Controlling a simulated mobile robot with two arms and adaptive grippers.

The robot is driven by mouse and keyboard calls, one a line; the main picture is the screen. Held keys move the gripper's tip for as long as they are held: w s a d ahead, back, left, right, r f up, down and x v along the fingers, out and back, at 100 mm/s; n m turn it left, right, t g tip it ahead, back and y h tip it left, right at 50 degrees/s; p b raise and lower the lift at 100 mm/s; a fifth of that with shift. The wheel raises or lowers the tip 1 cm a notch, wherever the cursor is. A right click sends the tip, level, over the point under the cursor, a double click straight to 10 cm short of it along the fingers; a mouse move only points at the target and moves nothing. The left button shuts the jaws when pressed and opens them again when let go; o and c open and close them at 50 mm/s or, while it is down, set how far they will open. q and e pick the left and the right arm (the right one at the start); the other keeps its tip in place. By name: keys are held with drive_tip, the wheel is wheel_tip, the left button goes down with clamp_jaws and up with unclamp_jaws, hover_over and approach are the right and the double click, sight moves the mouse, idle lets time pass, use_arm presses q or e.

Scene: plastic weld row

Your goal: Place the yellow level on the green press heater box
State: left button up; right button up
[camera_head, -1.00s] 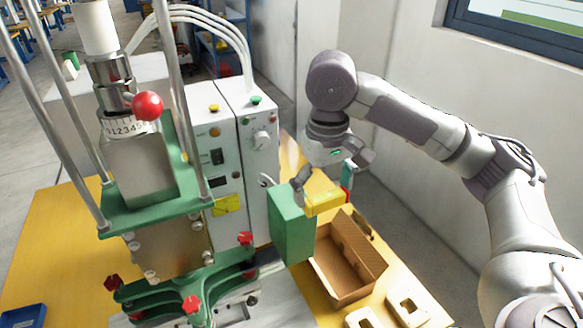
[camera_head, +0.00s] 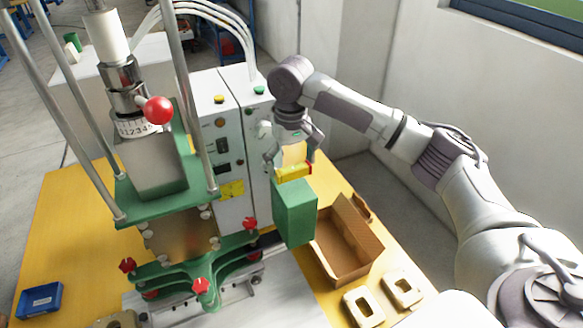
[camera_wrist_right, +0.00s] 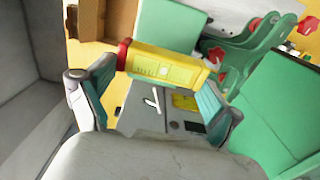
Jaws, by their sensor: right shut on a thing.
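The yellow level (camera_head: 294,172) has a red end and is held crosswise in my right gripper (camera_head: 292,165). The green press heater box (camera_head: 294,212) stands upright beside the press, and the level is at the back edge of its top. I cannot tell whether the level touches the box. In the right wrist view the level (camera_wrist_right: 167,65) lies between the two fingers of the right gripper (camera_wrist_right: 158,82), with a green face of the box (camera_wrist_right: 170,24) beyond it. My left gripper is not in view.
The press with green plates (camera_head: 165,195) and red knobs stands left of the box, before a white control cabinet (camera_head: 225,140). An open cardboard box (camera_head: 345,262) is close on the right. Beige parts (camera_head: 403,288) lie in front, and a blue tray (camera_head: 40,300) is at far left.

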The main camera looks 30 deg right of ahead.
sight(291, 172)
wheel_tip(291, 172, down, 2)
drive_tip(key=shift+f+p, duration=0.15)
drive_tip(key=shift+p, duration=0.4)
drive_tip(key=shift+f, duration=0.35)
drive_tip(key=shift+f, duration=0.15)
drive_tip(key=o, duration=0.8)
drive_tip(key=shift+o, duration=0.2)
